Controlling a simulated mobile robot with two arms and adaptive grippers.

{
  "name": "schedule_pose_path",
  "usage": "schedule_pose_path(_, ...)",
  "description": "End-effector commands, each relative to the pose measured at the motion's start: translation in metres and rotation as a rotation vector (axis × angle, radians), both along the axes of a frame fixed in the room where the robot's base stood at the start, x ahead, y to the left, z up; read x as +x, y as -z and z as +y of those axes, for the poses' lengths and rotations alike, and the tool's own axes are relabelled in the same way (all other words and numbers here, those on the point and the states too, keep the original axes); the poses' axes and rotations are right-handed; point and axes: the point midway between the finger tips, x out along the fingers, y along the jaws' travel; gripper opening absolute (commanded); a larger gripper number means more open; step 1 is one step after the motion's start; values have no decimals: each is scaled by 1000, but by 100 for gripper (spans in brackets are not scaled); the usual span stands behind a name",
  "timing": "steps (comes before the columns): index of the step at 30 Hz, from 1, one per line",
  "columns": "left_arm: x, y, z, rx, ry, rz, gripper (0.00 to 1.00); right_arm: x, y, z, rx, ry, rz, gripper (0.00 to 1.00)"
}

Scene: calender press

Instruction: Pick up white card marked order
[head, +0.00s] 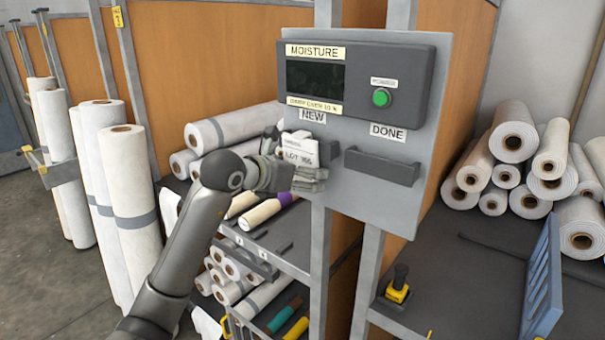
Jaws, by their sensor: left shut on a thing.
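A white card (298,149) with dark print, partly readable as "LOT", stands upright in front of the grey panel, just below the NEW label (313,116). My left gripper (300,172) is shut on the card, with its fingers around the lower part. The fingers hide the card's lower edge and most of the holder under the NEW label. I cannot read the word "order" on it. The DONE holder (383,167) to the right is a dark, empty-looking ledge. My right gripper is not in view.
A moisture box with a display (315,82) and green button (381,97) sits above the holders. Shelves of white rolls (232,127) stand behind my left arm. More rolls (513,142) are stacked at right, near a blue rack (543,285) and a yellow-based device (397,291).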

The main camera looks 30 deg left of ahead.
Motion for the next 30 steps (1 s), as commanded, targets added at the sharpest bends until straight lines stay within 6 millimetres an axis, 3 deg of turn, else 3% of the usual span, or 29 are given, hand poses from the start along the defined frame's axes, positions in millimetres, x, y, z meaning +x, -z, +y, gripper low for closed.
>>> schedule_pose_path(5, -21, -14, 3, 6, -2, -8, 52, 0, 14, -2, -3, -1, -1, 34)
schedule_pose_path(19, -113, -62, 9, 6, -3, -6, 52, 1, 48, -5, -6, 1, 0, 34)
schedule_pose_path(24, -130, -72, 11, 1, -1, -4, 52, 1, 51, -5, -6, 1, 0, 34)
schedule_pose_path(30, -135, -75, 11, 1, -1, -3, 52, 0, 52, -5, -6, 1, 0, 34)
